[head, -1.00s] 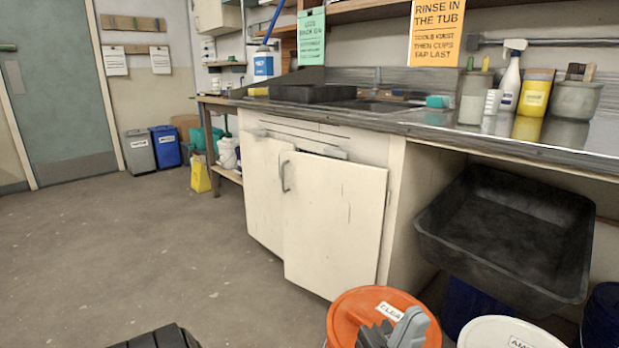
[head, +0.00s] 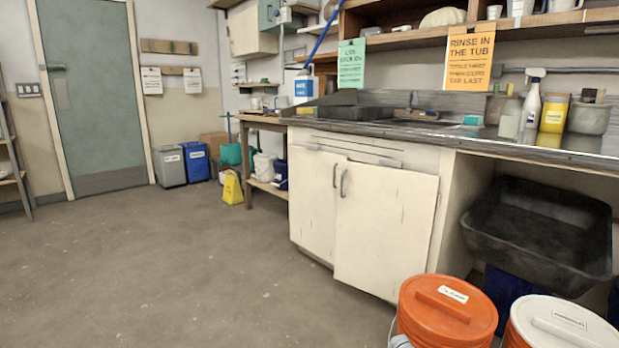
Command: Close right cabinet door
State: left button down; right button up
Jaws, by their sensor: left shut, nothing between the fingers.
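The right cabinet door (head: 388,232) is a cream, scuffed panel under the sink counter. It stands slightly ajar, its left edge forward of the cabinet front. Its bar handle (head: 343,183) is near the upper left corner. The left cabinet door (head: 315,205) looks flush, with its own handle (head: 334,176) beside the other. My right gripper is out of view.
An orange lidded bucket (head: 447,306) and a white lidded bucket (head: 562,322) stand in front, right of the door. A black tub (head: 540,240) hangs beneath the counter (head: 500,142). The floor (head: 190,270) to the left is clear.

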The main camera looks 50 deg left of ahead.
aim_at(385, 215)
jog(key=z, duration=0.1)
jog(key=k, duration=0.25)
jog(key=u, duration=1.15)
jog(key=i, duration=1.7)
jog(key=z, duration=0.65)
